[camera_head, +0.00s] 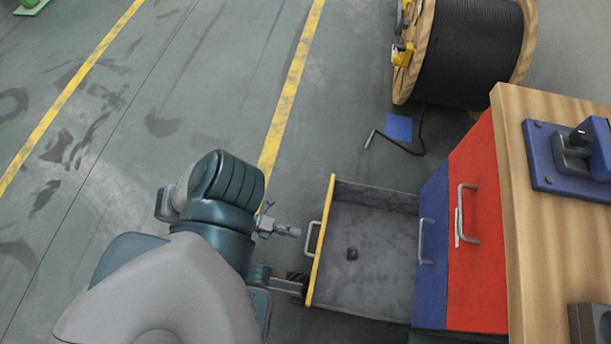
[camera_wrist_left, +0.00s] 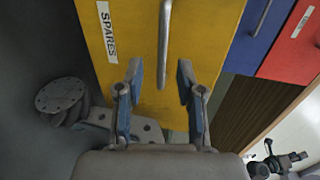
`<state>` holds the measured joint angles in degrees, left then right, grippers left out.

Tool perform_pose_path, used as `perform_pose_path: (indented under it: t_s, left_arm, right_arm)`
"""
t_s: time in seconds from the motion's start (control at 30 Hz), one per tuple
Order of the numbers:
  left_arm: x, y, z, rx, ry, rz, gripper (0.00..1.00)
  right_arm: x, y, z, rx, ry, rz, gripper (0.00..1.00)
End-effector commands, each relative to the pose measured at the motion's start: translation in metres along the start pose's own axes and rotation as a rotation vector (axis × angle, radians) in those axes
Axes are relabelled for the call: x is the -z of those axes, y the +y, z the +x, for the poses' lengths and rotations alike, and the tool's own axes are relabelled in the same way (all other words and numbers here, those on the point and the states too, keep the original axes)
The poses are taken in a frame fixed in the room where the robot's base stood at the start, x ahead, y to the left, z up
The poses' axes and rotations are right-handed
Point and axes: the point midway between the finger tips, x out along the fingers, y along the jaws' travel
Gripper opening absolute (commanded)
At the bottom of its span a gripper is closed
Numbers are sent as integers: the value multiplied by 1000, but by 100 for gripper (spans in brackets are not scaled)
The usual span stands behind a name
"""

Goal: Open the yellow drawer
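The yellow drawer (camera_head: 318,240) is pulled well out of the cabinet, with its grey inside exposed. A small dark object (camera_head: 352,254) lies on its floor. Its metal handle (camera_head: 313,238) is on the yellow front, which also shows in the left wrist view (camera_wrist_left: 205,35) with a "SPARES" label (camera_wrist_left: 107,32). My left gripper (camera_head: 288,231) is just in front of the handle. In the left wrist view its two blue-padded fingers (camera_wrist_left: 160,76) are apart, on either side of the handle (camera_wrist_left: 163,45), with no clear contact.
Blue (camera_head: 432,240) and red (camera_head: 478,225) closed drawer fronts stand beside the yellow one, under a wooden top (camera_head: 530,220) with a blue device (camera_head: 570,160). A cable spool (camera_head: 470,50) stands behind. The floor at left is clear.

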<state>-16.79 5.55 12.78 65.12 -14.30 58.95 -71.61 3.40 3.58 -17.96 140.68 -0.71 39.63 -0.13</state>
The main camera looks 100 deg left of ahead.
Motion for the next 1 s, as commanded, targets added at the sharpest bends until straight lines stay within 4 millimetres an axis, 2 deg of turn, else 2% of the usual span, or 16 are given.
perform_pose_path:
  t_s: [0.1, 0.3, 0.5, 1.0]
  left_arm:
    - [0, 1, -27, -5, -1, -1, 37]
    - [0, 2, -54, -4, -1, -1, 37]
    - [0, 1, -61, -2, 0, -1, 37]
    - [0, 1, -60, -2, 0, -1, 37]
  right_arm:
    - [0, 0, 0, 1, 0, 0, 40]
    - [0, 0, 0, 1, 0, 0, 40]
    - [-1, 0, 0, 1, 0, 0, 40]
    - [-2, 0, 0, 2, -2, 0, 40]
